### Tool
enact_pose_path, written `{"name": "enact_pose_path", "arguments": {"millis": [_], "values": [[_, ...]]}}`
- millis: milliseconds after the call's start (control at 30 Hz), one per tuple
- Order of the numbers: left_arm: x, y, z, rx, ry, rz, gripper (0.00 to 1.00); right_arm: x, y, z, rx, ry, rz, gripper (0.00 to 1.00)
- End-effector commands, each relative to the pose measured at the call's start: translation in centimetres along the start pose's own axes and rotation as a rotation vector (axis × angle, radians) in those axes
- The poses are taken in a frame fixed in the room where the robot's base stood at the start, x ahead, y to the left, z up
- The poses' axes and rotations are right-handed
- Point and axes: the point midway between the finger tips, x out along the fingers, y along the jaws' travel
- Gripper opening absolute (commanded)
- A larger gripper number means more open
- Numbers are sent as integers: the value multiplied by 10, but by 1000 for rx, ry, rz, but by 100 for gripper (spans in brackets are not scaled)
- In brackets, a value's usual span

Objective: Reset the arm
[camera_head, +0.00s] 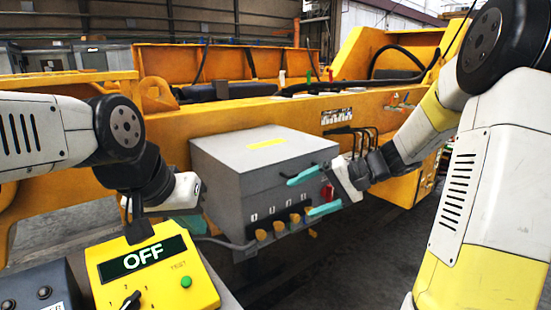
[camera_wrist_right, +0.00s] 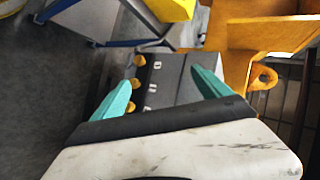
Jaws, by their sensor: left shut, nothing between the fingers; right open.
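My right gripper (camera_head: 315,192) is open, its two teal fingers apart at the right front corner of a grey box (camera_head: 235,180). In the right wrist view its fingers (camera_wrist_right: 162,90) are spread with nothing held between them; the box's front panel (camera_wrist_right: 165,78) with orange knobs shows beyond. A small red part (camera_head: 327,192) shows between the fingers in the head view; I cannot tell whether they touch it. My left gripper (camera_head: 188,226) is shut and empty, left of the grey box and behind the yellow control box (camera_head: 160,270); its fingertips are partly hidden.
The yellow control box displays "OFF" and has a green button (camera_head: 186,282) and a black knob (camera_head: 131,300). A dark box (camera_head: 40,290) stands at lower left. A large yellow machine frame (camera_head: 240,115) runs behind the grey box. Open floor (camera_head: 385,225) shows at right.

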Motion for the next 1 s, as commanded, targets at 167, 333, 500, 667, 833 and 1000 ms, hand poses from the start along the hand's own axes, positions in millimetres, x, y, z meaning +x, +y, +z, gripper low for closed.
{"name": "enact_pose_path", "arguments": {"millis": [167, 333, 500, 667, 833, 1000], "values": [[0, 0, 0, 0, 0, 0, 0, -25, -23, 73, -128, -43, 243, 87], [0, 0, 0, 0, 0, 0, 0, -58, -25, 125, -244, 1, 452, 87], [0, 0, 0, 0, 0, 0, 0, -93, -19, 159, -352, 109, 608, 87], [0, 0, 0, 0, 0, 0, 0, -115, -14, 173, -418, 203, 682, 87], [0, 0, 0, 0, 0, 0, 0, -124, -12, 177, -444, 244, 709, 87], [0, 0, 0, 0, 0, 0, 0, -124, -11, 176, -444, 246, 710, 87]]}}
